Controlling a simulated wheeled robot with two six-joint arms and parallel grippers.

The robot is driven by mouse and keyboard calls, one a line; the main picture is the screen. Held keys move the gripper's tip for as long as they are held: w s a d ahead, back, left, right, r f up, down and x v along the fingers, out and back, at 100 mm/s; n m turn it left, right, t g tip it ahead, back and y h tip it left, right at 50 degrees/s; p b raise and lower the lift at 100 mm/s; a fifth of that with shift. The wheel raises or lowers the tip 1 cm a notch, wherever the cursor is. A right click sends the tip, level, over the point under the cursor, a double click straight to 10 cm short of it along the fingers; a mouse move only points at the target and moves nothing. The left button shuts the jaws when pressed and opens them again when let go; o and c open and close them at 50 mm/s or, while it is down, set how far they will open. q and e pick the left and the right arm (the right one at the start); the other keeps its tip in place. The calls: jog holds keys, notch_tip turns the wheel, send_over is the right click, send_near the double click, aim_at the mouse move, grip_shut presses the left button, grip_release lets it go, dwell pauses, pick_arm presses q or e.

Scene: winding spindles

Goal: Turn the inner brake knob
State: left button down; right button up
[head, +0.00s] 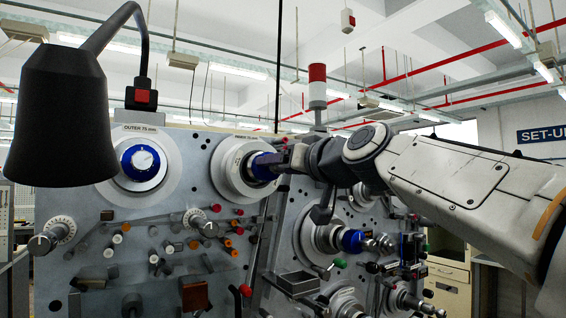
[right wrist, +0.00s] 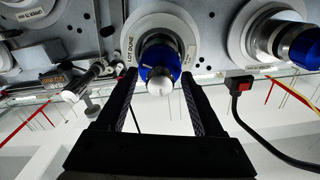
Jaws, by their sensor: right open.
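The inner spindle is a pale disc (head: 228,172) with a blue hub (head: 262,166), under the "INNER 75 mm" label on the grey panel. In the right wrist view its blue hub (right wrist: 158,58) ends in a round silver-white knob (right wrist: 160,89). No readable label marks a brake knob. My right gripper (head: 282,162) is in front of this hub and hides part of it. In the right wrist view my right gripper (right wrist: 159,80) is open, one finger on each side of the hub and knob. Contact cannot be told. My left gripper is not in view.
The outer spindle (head: 143,163) with its blue hub is left of the inner one. A black lamp (head: 62,115) hangs before the panel at left. Graduated knobs (head: 50,236) and several coloured pegs stick out below. A red-and-white beacon (head: 317,86) stands above.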

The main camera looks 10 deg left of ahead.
grip_shut()
jog(key=m, duration=0.4)
jog(key=shift+m, duration=0.4)
jog(key=m+p, duration=0.1)
jog(key=m, duration=0.3)
jog(key=shift+m, duration=0.3)
jog(key=m+p, duration=0.1)
jog(key=m, duration=0.3)
jog(key=shift+m, duration=0.3)
jog(key=shift+m+p, duration=0.7)
jog(key=shift+m, duration=1.4)
